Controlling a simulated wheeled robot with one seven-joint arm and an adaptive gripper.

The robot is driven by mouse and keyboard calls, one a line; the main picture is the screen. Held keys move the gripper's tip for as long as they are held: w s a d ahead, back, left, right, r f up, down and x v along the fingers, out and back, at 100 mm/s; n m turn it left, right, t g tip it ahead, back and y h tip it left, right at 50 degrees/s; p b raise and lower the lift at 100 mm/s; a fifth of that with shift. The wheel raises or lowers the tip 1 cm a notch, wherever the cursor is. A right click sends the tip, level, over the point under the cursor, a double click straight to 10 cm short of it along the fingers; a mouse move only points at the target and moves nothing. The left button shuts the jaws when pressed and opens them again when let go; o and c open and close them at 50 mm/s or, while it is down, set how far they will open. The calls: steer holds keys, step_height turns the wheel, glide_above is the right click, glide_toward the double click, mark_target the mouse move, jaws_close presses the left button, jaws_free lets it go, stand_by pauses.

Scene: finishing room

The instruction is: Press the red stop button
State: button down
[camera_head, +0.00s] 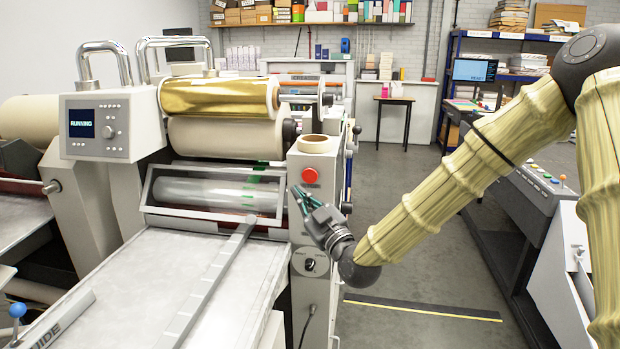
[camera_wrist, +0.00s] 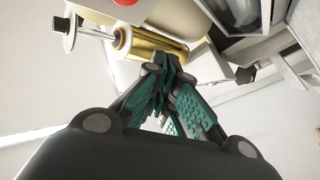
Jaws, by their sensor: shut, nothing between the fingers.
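The red stop button (camera_head: 310,176) is a round red knob on the upright grey side panel of the machine. It also shows at the top edge of the wrist view (camera_wrist: 126,2), partly cut off. My gripper (camera_head: 297,191) is shut and empty, with its fingertips just below and slightly left of the button in the head view. I cannot tell the gap in depth; no contact is visible. In the wrist view my gripper (camera_wrist: 162,66) has its teal-padded fingers together, pointing up the picture. The machine's display (camera_head: 82,124) reads RUNNING.
A roll of tape (camera_head: 313,138) sits on top of the panel above the button. A gold foil roll (camera_head: 218,97) and a clear guard (camera_head: 212,190) are left of it. A dark knob (camera_head: 310,264) is lower on the panel. Open floor (camera_head: 400,265) lies to the right.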

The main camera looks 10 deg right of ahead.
mark_target(309, 178)
steer(key=shift+r, duration=0.4)
steer(key=shift+w, duration=0.1)
steer(key=shift+w+d+p, duration=0.1)
steer(key=shift+w+d, duration=0.45)
steer(key=shift+w, duration=0.8)
steer(key=shift+w+d+p, duration=0.1)
steer(key=shift+w+d, duration=0.5)
steer(key=shift+w, duration=0.7)
steer(key=shift+w+d+p, duration=0.1)
steer(key=shift+w+d, duration=0.45)
steer(key=shift+w, duration=0.8)
steer(key=shift+w+d, duration=0.1)
steer(key=shift+w, duration=0.1)
steer(key=shift+w+b, duration=0.2)
steer(key=shift+b, duration=0.15)
steer(key=shift+w+d, duration=0.2)
steer(key=shift+w, duration=0.15)
steer(key=shift+s+b, duration=0.15)
steer(key=shift+b, duration=0.15)
steer(key=shift+s+a, duration=0.3)
steer(key=shift+s, duration=0.3)
